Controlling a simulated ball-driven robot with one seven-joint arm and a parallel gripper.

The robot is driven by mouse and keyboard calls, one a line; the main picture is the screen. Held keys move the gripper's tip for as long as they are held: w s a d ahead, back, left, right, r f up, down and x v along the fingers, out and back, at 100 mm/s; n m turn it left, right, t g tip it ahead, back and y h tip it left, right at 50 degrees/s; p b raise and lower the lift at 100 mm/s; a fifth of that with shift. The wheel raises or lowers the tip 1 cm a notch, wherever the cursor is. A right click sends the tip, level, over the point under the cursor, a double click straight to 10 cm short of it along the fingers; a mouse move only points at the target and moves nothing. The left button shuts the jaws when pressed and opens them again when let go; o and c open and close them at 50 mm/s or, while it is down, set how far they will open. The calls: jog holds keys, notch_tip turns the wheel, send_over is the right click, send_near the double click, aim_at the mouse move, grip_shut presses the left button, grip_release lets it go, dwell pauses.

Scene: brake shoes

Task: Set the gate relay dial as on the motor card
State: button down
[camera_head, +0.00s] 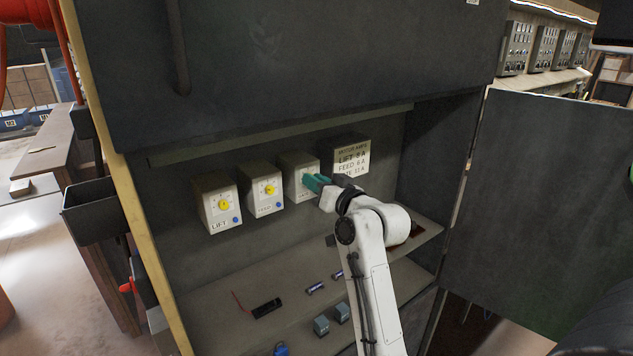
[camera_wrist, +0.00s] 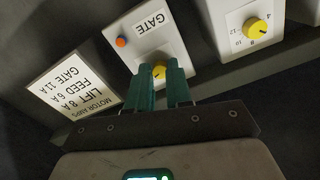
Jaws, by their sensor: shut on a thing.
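The gate relay is a white box (camera_head: 300,167) third in the row, labelled GATE in the wrist view (camera_wrist: 149,27). Its yellow dial (camera_wrist: 159,71) sits between the green fingertips of my gripper (camera_wrist: 165,80). My gripper (camera_head: 313,183) is shut on that dial, and the fingers hide most of its scale, so I cannot read its setting. An orange button (camera_wrist: 121,42) is on the same box. The motor card (camera_head: 351,159) stands to the right of the relays. It also shows upside down in the wrist view (camera_wrist: 73,88) and reads LIFT 8 A, FEED 6 A, GATE 11 A.
The lift relay (camera_head: 217,204) and feed relay (camera_head: 263,190) stand to the left, each with a yellow dial and blue button. The lower shelf (camera_head: 225,322) holds several small parts. An open cabinet door (camera_head: 543,200) hangs at the right.

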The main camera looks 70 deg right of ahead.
jog(key=c, duration=1)
grip_release()
jog(key=shift+c, duration=0.2)
jog(key=b+v, duration=0.2)
jog(key=v, duration=0.8)
jog(key=shift+s+a+b, duration=0.2)
jog(key=shift+s+b, duration=0.1)
jog(key=shift+s, duration=0.05)
